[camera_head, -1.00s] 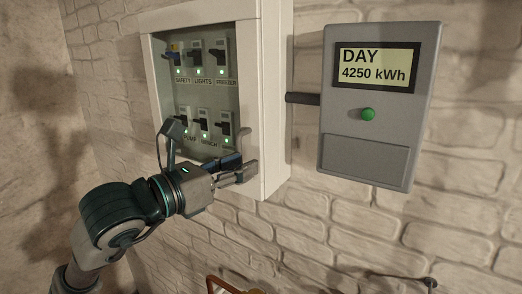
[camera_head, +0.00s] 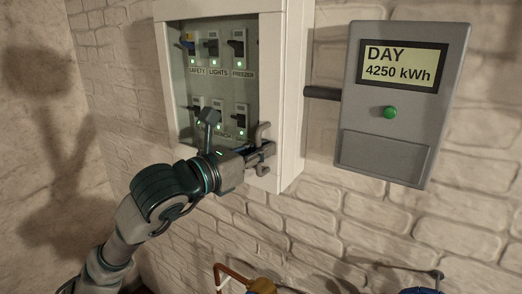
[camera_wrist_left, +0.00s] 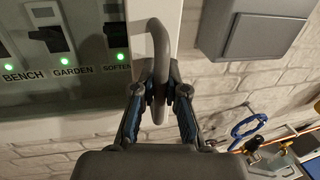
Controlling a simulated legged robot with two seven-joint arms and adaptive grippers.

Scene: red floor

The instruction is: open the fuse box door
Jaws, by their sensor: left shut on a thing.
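The fuse box door (camera_head: 285,95) is a white frame around a glass pane, with labelled switches and green lights behind it. It looks closed. A grey curved handle (camera_head: 262,132) sits on its lower right edge; it also shows in the left wrist view (camera_wrist_left: 161,50). My left gripper (camera_head: 266,153) is at the handle, and in the left wrist view its fingers (camera_wrist_left: 160,88) are shut around the lower part of the handle. My left wrist hides some lower switches. My right gripper is not in view.
A grey meter (camera_head: 400,105) reading "DAY 4250 kWh" is on the brick wall right of the box, joined by a dark pipe (camera_head: 322,93). Copper pipes (camera_head: 232,270) and a blue valve wheel (camera_wrist_left: 249,126) are below.

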